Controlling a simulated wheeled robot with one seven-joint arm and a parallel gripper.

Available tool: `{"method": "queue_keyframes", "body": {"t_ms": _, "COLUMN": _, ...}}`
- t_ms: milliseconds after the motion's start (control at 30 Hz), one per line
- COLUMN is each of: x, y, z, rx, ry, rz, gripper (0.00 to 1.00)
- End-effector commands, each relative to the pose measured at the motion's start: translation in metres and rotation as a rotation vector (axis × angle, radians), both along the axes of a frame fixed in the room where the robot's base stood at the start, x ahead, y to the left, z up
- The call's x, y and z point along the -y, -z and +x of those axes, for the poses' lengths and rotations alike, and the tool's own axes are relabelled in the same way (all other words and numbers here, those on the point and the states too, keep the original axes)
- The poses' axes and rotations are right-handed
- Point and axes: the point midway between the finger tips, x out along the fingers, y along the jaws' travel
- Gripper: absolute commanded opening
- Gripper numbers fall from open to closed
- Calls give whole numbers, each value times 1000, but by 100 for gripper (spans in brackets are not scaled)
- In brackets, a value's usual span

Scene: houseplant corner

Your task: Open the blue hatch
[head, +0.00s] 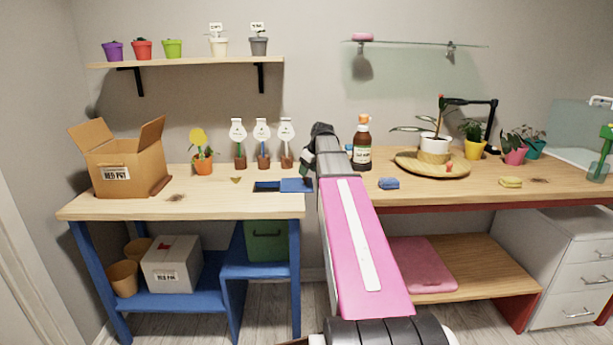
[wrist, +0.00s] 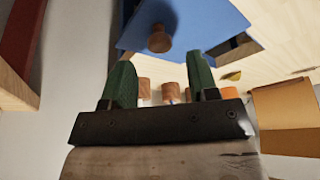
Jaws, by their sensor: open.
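The blue hatch (head: 297,185) is a flat blue panel at the right end of the left table's top. A dark blue opening (head: 267,187) shows just left of the panel. In the wrist view the blue hatch (wrist: 195,22) fills the top middle, with a round wooden knob (wrist: 159,39) on it and a dark gap at its lower right. My gripper (wrist: 158,62) is open, its two green fingers apart and empty. The knob appears just beyond the fingertips, between their lines, with no visible contact. In the head view my arm hides the fingers.
A cardboard box (head: 125,165) stands at the table's left. A brown bottle (head: 361,150) and a blue sponge (head: 389,183) are on the right table. A gap separates the tables.

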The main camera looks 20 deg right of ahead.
Motion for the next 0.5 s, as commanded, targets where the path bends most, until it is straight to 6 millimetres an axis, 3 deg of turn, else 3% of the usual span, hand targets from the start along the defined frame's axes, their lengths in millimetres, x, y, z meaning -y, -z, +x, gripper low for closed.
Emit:
{"method": "queue_keyframes", "body": {"t_ms": 300, "x": 10, "y": -50, "z": -18, "rx": 2, "ry": -1, "rz": -1, "gripper": 54}}
{"method": "queue_keyframes", "body": {"t_ms": 500, "x": 13, "y": -64, "z": -23, "rx": 1, "ry": -1, "rz": 0, "gripper": 54}}
